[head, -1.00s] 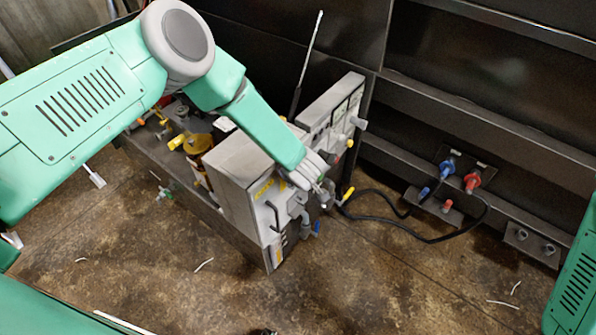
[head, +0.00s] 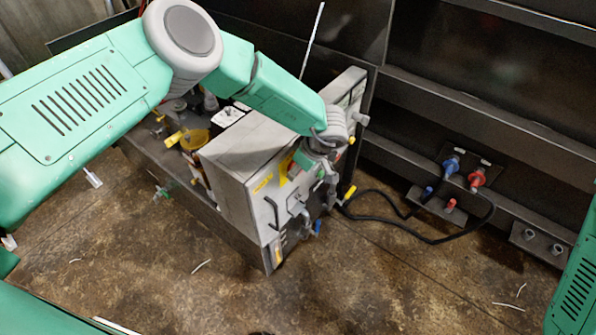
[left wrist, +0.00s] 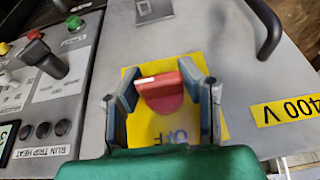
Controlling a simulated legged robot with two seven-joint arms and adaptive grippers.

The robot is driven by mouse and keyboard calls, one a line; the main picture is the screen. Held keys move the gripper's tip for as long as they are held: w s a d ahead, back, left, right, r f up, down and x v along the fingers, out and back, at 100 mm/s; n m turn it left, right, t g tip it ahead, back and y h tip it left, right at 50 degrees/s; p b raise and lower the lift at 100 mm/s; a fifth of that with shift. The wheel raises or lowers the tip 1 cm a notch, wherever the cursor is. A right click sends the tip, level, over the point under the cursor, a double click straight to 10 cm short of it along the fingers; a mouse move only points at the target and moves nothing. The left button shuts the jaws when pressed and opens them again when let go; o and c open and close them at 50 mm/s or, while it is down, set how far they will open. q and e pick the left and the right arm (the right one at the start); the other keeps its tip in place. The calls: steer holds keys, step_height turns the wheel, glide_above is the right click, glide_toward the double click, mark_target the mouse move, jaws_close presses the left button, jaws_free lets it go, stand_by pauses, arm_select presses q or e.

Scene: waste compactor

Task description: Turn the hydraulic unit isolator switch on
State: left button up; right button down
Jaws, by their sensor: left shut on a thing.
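The isolator switch is a red knob (left wrist: 162,92) with a white mark, on a yellow plate (left wrist: 205,68) in the left wrist view. The plate carries partly hidden upside-down lettering. My left gripper (left wrist: 166,92) is shut on the knob, one finger on each side of it. In the head view my left gripper (head: 301,160) is against the front of the grey cabinet (head: 238,190) of the hydraulic unit, and it hides the knob there. My right gripper is out of view.
A dark handle (left wrist: 268,28) and a 400 V label (left wrist: 285,110) are close by on the cabinet face. A control panel (left wrist: 52,85) with a black lever and buttons adjoins it. Black hoses (head: 410,235) run to couplings on the right.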

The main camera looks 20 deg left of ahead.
arm_select(q)
steer(key=shift+d+r, duration=0.1)
steer(key=o, duration=1.1)
steer(key=shift+o, duration=0.6)
steer(key=shift+d+r, duration=0.15)
steer(key=shift+r, duration=0.1)
steer(key=v, duration=1.1)
steer(key=shift+d, duration=0.2)
steer(key=shift+r, duration=0.1)
steer(key=shift+s, duration=0.15)
